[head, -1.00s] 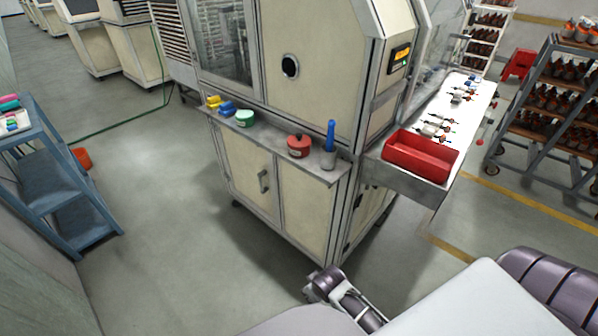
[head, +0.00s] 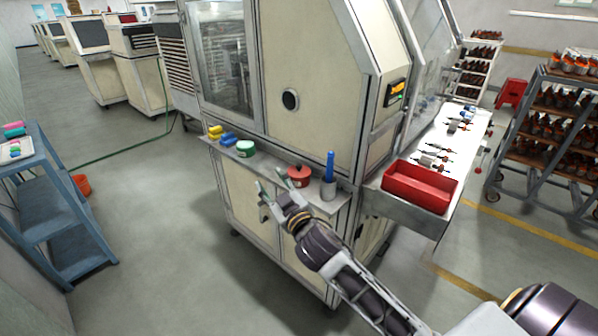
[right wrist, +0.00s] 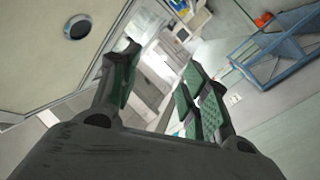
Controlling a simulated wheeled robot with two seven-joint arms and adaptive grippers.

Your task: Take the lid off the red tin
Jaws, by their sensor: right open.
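The red tin (head: 299,178) stands upright on the narrow grey shelf (head: 264,161) along the front of the cream machine, its red lid with a small knob on top. My right gripper (head: 272,186) is in front of the shelf, just left of the tin and apart from it. Its jaws are open and empty. In the right wrist view the open green-padded fingers (right wrist: 160,75) have nothing between them, and the tin does not show there. My left gripper is not in view.
Left of the tin are a green tin (head: 245,148), a blue item (head: 228,138) and a yellow item (head: 215,131). A grey cup (head: 328,188) with a blue rod stands close on its right. A red bin (head: 420,188) sits on the side table. A blue cart (head: 50,205) stands left.

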